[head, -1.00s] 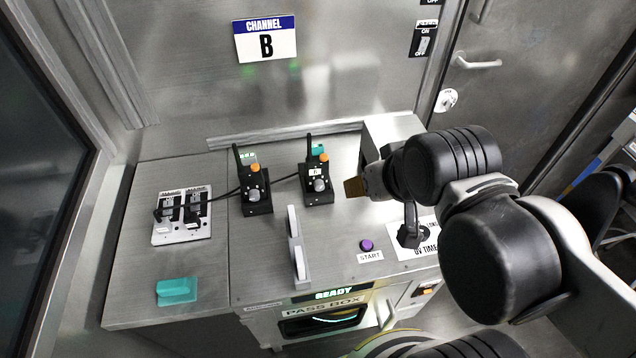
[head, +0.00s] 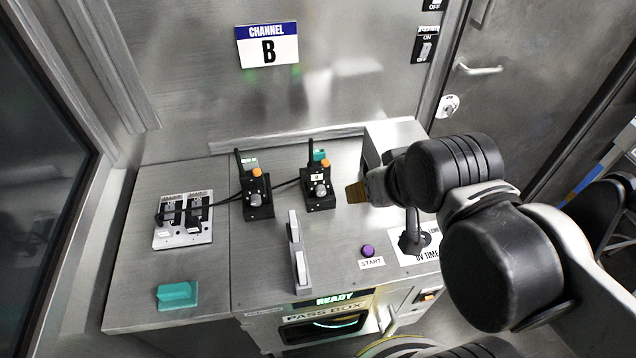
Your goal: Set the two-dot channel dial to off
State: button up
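Two black handheld radios stand upright in black holders on the steel counter, the left radio (head: 250,180) and the right radio (head: 317,182). Each has an antenna, an orange knob on top and a grey round knob low on its front. The right one also has a teal piece on top and a small white label. Dot marks are too small to read, so I cannot tell which dial has two dots or where either is set. My gripper (head: 357,192) is just right of the right radio, apart from it. Its tan fingertip points left; the finger gap is not visible.
A white socket plate (head: 183,236) with plugs and cables is at the left. A teal block (head: 177,295) lies in front of it. Two upright pale plates (head: 298,250) and a purple start button (head: 368,250) are at the front. A "Channel B" sign (head: 267,57) hangs behind.

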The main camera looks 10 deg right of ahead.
aim_at(320, 189)
jog(key=l, duration=0.8)
jog(key=k+l, duration=0.1)
jog(key=l, duration=0.65)
jog(key=i+u, duration=0.05)
